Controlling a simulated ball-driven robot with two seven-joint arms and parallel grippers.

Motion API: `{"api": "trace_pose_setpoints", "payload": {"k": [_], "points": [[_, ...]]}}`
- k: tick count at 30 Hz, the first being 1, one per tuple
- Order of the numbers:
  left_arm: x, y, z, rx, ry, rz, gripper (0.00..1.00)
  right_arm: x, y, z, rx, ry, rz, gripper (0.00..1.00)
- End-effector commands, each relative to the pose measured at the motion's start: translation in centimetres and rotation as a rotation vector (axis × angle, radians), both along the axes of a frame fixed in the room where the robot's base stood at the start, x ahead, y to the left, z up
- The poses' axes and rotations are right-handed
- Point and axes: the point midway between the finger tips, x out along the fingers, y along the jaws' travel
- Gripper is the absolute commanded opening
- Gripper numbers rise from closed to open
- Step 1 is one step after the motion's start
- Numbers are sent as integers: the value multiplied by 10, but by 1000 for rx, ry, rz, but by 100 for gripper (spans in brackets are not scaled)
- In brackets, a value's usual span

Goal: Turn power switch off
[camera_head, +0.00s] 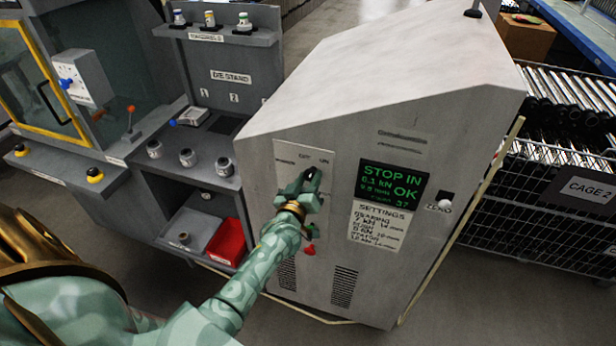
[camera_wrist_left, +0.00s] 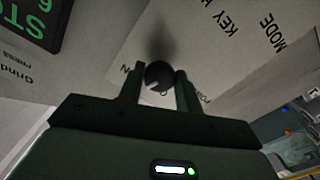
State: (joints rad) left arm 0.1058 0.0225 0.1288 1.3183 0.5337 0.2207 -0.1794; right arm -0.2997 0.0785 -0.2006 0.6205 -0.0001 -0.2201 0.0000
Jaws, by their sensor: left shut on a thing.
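The power switch is a dark round knob (camera_wrist_left: 158,74) with a pale mark on it, on the sloped front panel of the grey cabinet (camera_head: 370,75). Partly covered labels beside it read POWER, OFF and ON in the head view. My left gripper (camera_head: 311,180) reaches the panel there and largely hides the knob in the head view. In the left wrist view my left gripper (camera_wrist_left: 160,88) has one finger on each side of the knob and is shut on it. I cannot clearly read which label the mark points at. My right gripper is not in view.
A red knob (camera_head: 309,249) sits below my left gripper. A grey stand with a red bin (camera_head: 226,242) is left; a wire cage (camera_head: 540,215) is right.

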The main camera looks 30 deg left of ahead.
Motion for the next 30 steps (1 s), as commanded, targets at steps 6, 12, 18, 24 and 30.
{"api": "trace_pose_setpoints", "payload": {"k": [6, 12, 18, 24, 30], "points": [[0, 0, 1, -198, -47, 0, 12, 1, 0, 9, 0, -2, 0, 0], [0, 0, 0, -382, -89, 0, 12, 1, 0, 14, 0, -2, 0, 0], [0, -1, 0, -567, -134, 0, 12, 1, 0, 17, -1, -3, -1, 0], [0, -1, 0, -747, -177, 1, 12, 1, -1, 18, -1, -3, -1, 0], [0, -1, 0, -901, -214, 0, 12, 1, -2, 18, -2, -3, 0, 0]]}}
